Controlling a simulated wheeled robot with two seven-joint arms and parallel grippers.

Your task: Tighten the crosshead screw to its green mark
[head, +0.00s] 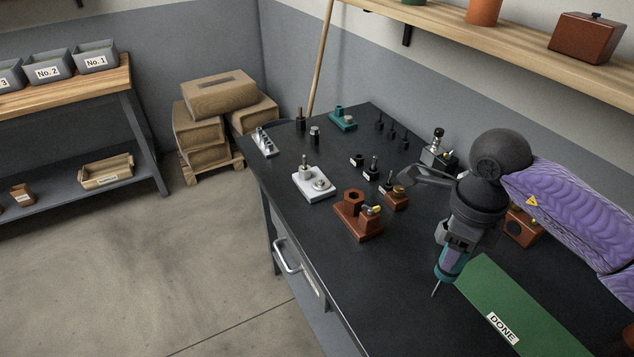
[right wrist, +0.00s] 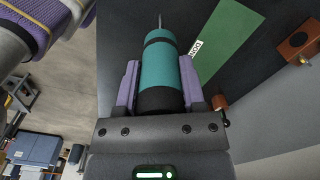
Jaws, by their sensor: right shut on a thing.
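My right gripper (head: 455,240) is shut on a teal and black screwdriver (head: 448,264). It holds the tool above the dark bench, shaft pointing down, near the left edge of the green DONE mat. The right wrist view shows the teal handle (right wrist: 172,70) between the two purple-grey fingers (right wrist: 158,88), with the thin shaft beyond it. A white plate with a round metal fitting (head: 313,184) and a brown block with a hexagonal piece and a yellow-topped part (head: 358,217) stand left of the tool. The crosshead screw and its green mark are too small to make out. My left gripper is out of view.
The green mat (head: 480,287) lies at the bench's right front. Several small black and metal pieces, a teal fixture (head: 342,119) and a silver-black device (head: 438,152) stand farther back. A brown block (head: 521,227) sits behind the mat. The bench's front left is clear.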

